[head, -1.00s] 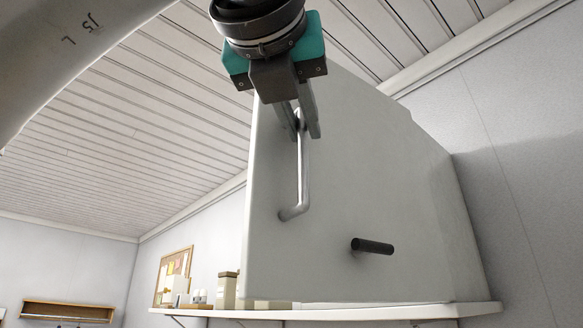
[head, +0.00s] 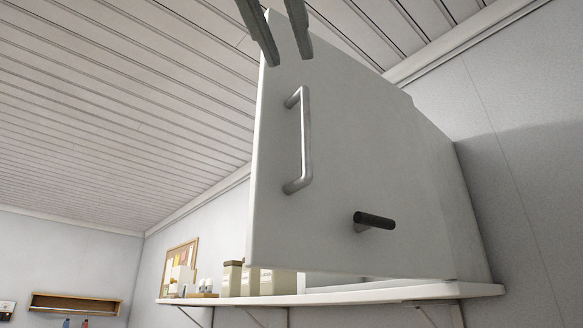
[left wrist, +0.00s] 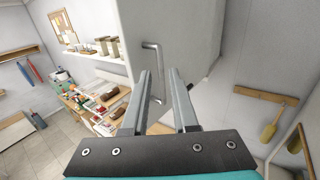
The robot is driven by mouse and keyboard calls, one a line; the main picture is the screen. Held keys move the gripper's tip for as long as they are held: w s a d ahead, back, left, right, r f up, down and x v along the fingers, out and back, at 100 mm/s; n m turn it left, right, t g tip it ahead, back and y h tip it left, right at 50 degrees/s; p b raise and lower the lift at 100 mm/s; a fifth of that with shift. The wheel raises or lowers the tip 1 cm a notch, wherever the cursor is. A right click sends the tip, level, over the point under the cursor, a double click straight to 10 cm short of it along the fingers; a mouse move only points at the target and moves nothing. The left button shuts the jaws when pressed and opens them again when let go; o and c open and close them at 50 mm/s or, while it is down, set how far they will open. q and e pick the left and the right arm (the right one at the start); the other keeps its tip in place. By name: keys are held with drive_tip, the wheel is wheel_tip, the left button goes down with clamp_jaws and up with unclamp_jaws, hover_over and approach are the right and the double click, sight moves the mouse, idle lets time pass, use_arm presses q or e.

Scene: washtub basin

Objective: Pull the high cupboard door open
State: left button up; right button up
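The high cupboard door (head: 350,150) is a pale grey-white panel above the wall shelf, seen from below. Its silver bar handle (head: 303,140) is upright near the door's left edge. I cannot tell how far the door stands open. My left gripper (head: 289,60) hangs just above the handle in the head view, with its two fingers apart and nothing between them. In the left wrist view the open fingers (left wrist: 159,72) point toward the door (left wrist: 180,38), and the handle (left wrist: 153,48) shows beyond them, partly hidden by a finger. My right gripper is in neither view.
A dark peg (head: 373,221) sticks out low on the door. The white shelf (head: 400,293) below carries canisters (head: 232,278) and small boxes. A cluttered workbench (left wrist: 85,97) stands below, left in the left wrist view. A wooden rack (left wrist: 266,97) hangs at right.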

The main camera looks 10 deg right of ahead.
use_arm(q)
drive_tip(key=v, duration=0.6)
drive_tip(key=shift+b, duration=0.3)
